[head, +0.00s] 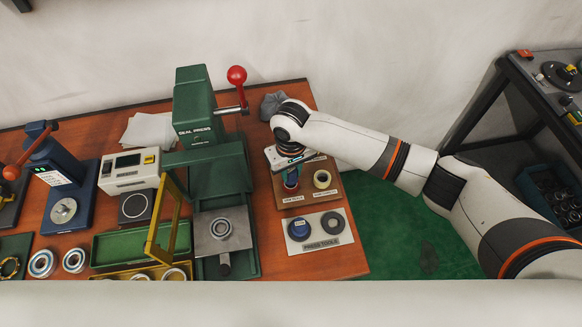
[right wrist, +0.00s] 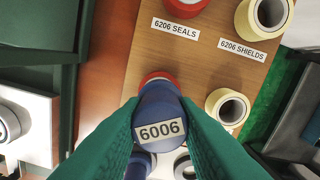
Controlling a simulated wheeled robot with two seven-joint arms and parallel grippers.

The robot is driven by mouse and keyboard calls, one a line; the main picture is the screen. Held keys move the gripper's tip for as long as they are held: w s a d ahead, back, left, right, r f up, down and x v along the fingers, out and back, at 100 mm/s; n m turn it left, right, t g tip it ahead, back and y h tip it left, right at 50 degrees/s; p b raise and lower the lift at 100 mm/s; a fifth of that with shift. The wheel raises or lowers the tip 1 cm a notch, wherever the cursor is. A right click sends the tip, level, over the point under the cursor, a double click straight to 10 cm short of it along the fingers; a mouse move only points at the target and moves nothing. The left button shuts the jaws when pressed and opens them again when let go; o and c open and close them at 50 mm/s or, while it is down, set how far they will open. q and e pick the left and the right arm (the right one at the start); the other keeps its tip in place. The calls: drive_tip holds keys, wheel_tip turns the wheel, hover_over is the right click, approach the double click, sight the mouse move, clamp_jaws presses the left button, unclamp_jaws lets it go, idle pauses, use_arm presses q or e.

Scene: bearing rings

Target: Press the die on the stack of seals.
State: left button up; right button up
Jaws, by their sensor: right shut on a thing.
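My right gripper (head: 290,170) has green fingers, shut on a blue cylindrical die (right wrist: 160,112) marked 6006, seen end-on between them in the right wrist view. A stack of red seals (right wrist: 158,77) shows just past the die's edge, mostly hidden under it. In the head view the red stack (head: 291,186) stands on a wooden board (head: 307,200), under my gripper. I cannot tell whether the die touches the stack. My left gripper is not in view.
A cream stack of shields (head: 321,179) stands right of the red one. A press tools plate (head: 318,243) with a blue die (head: 299,228) and a dark ring lies in front. The green seal press (head: 205,165), with a bearing on its plate, stands to the left.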

idle(0.6)
drive_tip(key=shift+p, duration=0.5)
drive_tip(key=shift+f, duration=1.05)
idle(0.8)
drive_tip(key=shift+s+f+p, duration=0.15)
drive_tip(key=shift+f+p, duration=0.05)
drive_tip(key=shift+p, duration=0.55)
idle(2.5)
drive_tip(key=shift+r, duration=0.1)
wheel_tip(320, 180, up, 7)
drive_tip(key=p, duration=0.8)
idle(0.6)
